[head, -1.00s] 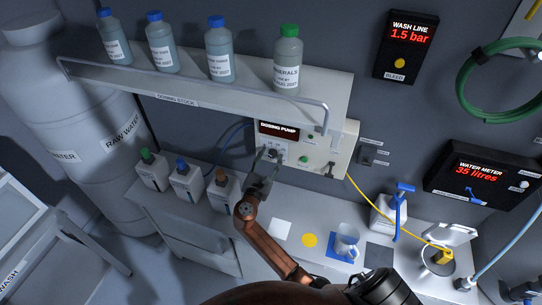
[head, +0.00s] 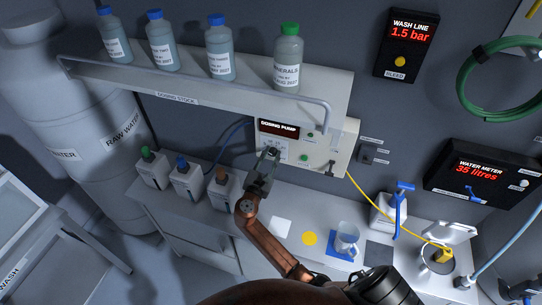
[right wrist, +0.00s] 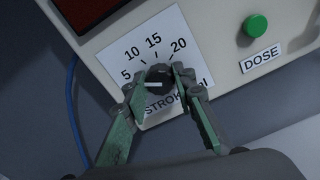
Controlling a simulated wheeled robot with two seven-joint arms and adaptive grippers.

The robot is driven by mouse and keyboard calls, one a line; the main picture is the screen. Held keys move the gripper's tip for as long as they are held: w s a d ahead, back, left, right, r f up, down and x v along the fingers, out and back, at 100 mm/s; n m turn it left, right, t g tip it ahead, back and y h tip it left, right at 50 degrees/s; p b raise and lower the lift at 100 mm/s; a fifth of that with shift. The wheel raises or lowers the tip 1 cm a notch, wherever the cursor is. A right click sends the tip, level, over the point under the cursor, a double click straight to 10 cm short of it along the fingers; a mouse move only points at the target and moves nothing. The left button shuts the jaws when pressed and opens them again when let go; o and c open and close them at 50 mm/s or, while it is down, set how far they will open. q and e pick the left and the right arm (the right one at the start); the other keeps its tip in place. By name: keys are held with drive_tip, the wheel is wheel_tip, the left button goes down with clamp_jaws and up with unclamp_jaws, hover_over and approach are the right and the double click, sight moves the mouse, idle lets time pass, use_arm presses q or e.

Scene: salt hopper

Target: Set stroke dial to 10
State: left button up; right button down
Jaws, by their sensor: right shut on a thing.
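The dosing pump (head: 340,148) is a pale box below the shelf, with a dark display. Its stroke dial (right wrist: 158,73) is a dark round knob with a white pointer line, on a white scale label (right wrist: 150,45) reading 5, 10, 15 and 20. The pointer line lies nearly level in the right wrist view, its left end toward the 5 side. My right gripper (head: 270,152) is at the pump's front; in the right wrist view its fingertips (right wrist: 158,82) are shut on the dial from both sides. The fingers hide part of the dial and label. My left gripper is out of view.
A green DOSE button (right wrist: 255,25) sits right of the dial. The shelf (head: 200,92) with several bottles overhangs the pump. Jugs (head: 188,180) stand on the counter at left; a clear cup (head: 347,239) and a yellow disc (head: 309,239) are at right.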

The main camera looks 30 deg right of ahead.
drive_tip(key=m+b, duration=0.2)
drive_tip(key=m, duration=0.1)
drive_tip(key=shift+f+b, duration=0.15)
drive_tip(key=shift+b, duration=0.15)
drive_tip(key=shift+m+b, duration=1.7)
drive_tip(key=shift+m, duration=0.6)
drive_tip(key=c, duration=1.6)
unclamp_jaws()
